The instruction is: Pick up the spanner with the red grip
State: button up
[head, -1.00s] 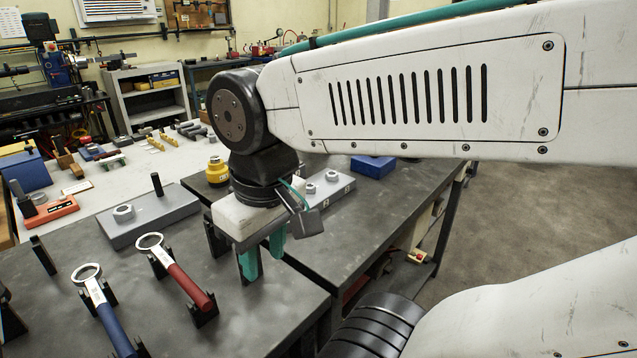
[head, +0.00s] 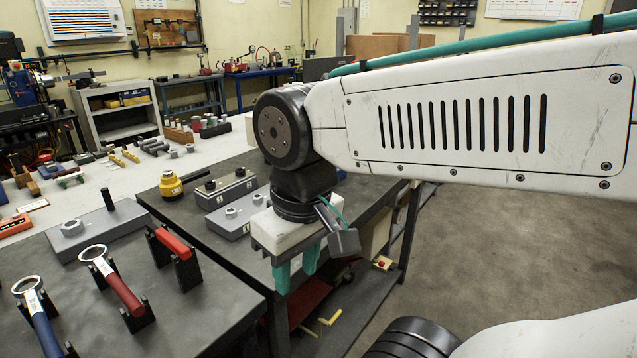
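The spanner with the red grip (head: 124,293) rests on black supports on the dark bench at left, its ring end pointing away from me. A spanner with a blue grip (head: 43,330) lies to its left, partly cut off by the frame. My gripper (head: 297,274) hangs with its teal fingers pointing down, to the right of the red-grip spanner and well apart from it. A gap shows between the fingers and nothing is held. In the picture it appears just beyond the bench's right edge.
A red bar (head: 174,243) sits on black supports between the red-grip spanner and my gripper. Behind are a grey block with a nut and upright post (head: 105,228), a yellow round tool (head: 171,186) and grey nut blocks (head: 236,216). Open floor lies at right.

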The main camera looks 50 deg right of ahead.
aim_at(129, 300)
jog(key=z, duration=0.45)
jog(key=i, duration=0.4)
jog(key=u, duration=1.15)
jog(key=k, duration=0.45)
jog(key=z, duration=1.05)
jog(key=i, duration=0.55)
jog(key=u, duration=1.15)
